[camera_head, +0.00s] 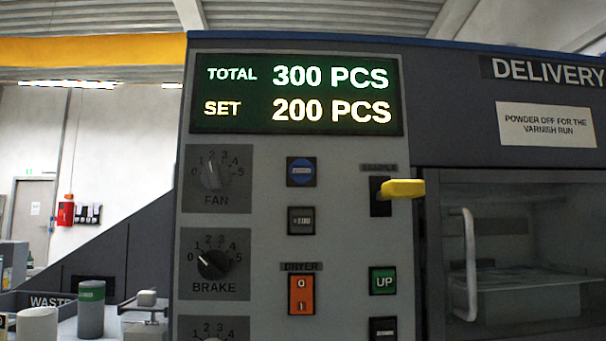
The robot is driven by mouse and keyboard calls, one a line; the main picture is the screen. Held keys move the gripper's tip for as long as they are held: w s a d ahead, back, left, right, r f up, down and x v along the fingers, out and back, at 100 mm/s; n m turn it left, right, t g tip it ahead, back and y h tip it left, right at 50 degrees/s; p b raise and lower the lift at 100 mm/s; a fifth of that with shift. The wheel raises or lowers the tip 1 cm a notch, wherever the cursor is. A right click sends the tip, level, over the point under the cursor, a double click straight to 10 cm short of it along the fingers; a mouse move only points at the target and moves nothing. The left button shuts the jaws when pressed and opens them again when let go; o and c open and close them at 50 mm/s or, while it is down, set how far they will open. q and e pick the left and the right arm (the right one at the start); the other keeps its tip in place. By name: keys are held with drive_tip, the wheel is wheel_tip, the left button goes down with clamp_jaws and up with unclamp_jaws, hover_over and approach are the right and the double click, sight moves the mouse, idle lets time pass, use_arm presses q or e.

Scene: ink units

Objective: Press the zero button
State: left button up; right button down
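A grey control panel (340,240) faces me in the head view. Its display (297,95) reads TOTAL 300 PCS and SET 200 PCS. Below the display, a button with a round blue face (301,172) sits in a dark square frame. Under it is a small dark button with a pale label (301,220); the label is too small to read surely, so I cannot tell if it says zero. Neither my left gripper nor my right gripper is in view.
An orange DRYER rocker switch (301,294), FAN dial (211,174), BRAKE dial (212,264), green UP button (383,281) and yellow lever (402,188) share the panel. A DELIVERY window with a pale handle (468,265) is right. Containers (91,309) stand lower left.

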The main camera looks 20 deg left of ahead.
use_arm(q)
clamp_jaws()
idle(1.2)
